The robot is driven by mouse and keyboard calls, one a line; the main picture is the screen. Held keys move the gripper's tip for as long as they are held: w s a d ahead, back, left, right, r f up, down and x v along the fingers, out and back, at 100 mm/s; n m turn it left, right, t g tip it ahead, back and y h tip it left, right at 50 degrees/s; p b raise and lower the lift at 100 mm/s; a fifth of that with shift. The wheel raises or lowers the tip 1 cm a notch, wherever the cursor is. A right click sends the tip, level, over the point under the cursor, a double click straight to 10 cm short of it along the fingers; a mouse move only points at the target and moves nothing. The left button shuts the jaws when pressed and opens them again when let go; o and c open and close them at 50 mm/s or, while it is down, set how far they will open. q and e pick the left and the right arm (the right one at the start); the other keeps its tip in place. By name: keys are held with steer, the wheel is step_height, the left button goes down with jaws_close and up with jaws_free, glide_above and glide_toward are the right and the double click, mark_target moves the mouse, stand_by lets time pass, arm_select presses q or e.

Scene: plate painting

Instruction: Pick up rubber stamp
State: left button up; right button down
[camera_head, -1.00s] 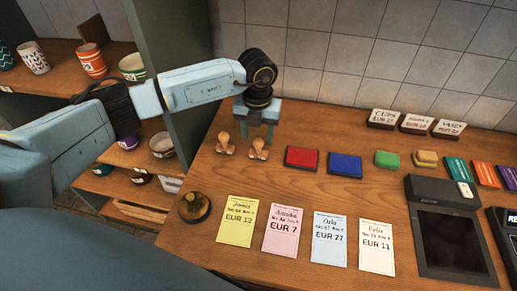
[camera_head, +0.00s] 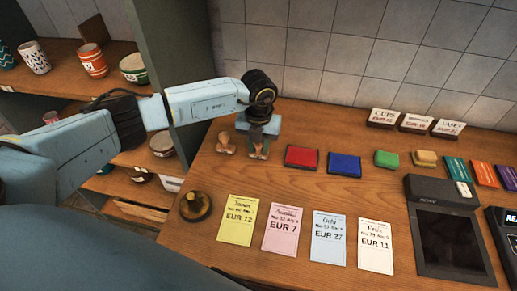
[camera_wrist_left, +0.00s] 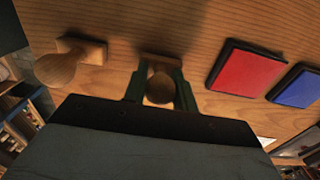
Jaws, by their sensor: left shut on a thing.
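Two wooden rubber stamps stand on the counter's left part. My left gripper (camera_head: 259,145) points down over the right-hand stamp (camera_head: 257,153), its fingers on both sides of the handle. In the left wrist view the round handle of this stamp (camera_wrist_left: 160,88) sits between the dark green fingers, and the gripper is shut on it. The stamp appears to be still at the counter surface. The other stamp (camera_head: 226,144) stands free just to the left; it also shows in the left wrist view (camera_wrist_left: 70,63). My right gripper is not in view.
A red ink pad (camera_head: 302,157) and a blue ink pad (camera_head: 344,164) lie right of the stamps. A brass bell-like object (camera_head: 195,206) and several price cards, including a yellow one (camera_head: 236,220), lie in front. A tiled wall (camera_head: 330,50) stands behind.

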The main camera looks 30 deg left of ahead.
arm_select(q)
steer(key=shift+r, duration=0.1)
step_height(320, 180, up, 10)
steer(key=shift+f+b, duration=0.1)
steer(key=shift+b, duration=0.2)
stand_by(0.3)
steer(key=shift+o, duration=1.4)
steer(key=shift+c, duration=1)
steer(key=shift+o, duration=0.9)
steer(key=shift+c, duration=0.5)
